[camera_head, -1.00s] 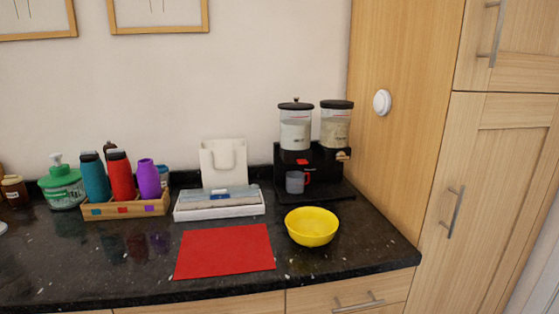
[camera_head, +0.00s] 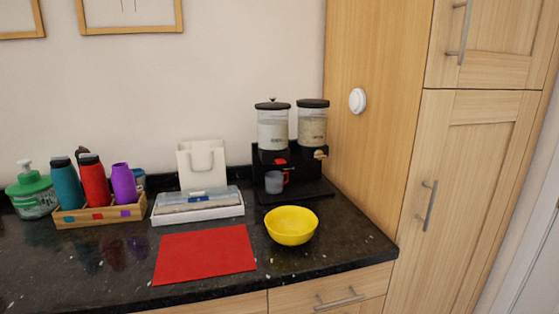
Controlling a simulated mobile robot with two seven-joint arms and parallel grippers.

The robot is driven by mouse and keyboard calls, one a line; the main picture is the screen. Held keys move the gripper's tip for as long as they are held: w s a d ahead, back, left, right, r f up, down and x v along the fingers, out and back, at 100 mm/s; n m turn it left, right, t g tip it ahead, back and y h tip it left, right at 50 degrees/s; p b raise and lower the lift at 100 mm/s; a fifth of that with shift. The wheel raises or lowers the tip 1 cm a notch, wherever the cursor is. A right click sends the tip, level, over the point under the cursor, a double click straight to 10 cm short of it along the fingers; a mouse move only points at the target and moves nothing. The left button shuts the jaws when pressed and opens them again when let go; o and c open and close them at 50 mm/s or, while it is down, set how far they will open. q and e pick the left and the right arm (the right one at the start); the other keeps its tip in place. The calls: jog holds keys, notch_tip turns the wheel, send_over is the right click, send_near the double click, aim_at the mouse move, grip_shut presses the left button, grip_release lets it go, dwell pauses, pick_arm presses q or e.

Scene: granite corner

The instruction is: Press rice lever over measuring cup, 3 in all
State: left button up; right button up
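A black dispenser (camera_head: 292,168) with two clear canisters stands at the back right of the counter. The left canister (camera_head: 273,130) holds white grains that look like rice. The right canister (camera_head: 312,126) holds a beige filling. A small red lever (camera_head: 281,161) shows below the left canister. Neither of my grippers is in view.
A yellow bowl (camera_head: 291,225) stands in front of the dispenser, right of a red mat (camera_head: 205,254). A white tray (camera_head: 198,210) and a wooden crate of bottles (camera_head: 100,214) stand further left. A tall wooden cabinet (camera_head: 372,160) bounds the right side.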

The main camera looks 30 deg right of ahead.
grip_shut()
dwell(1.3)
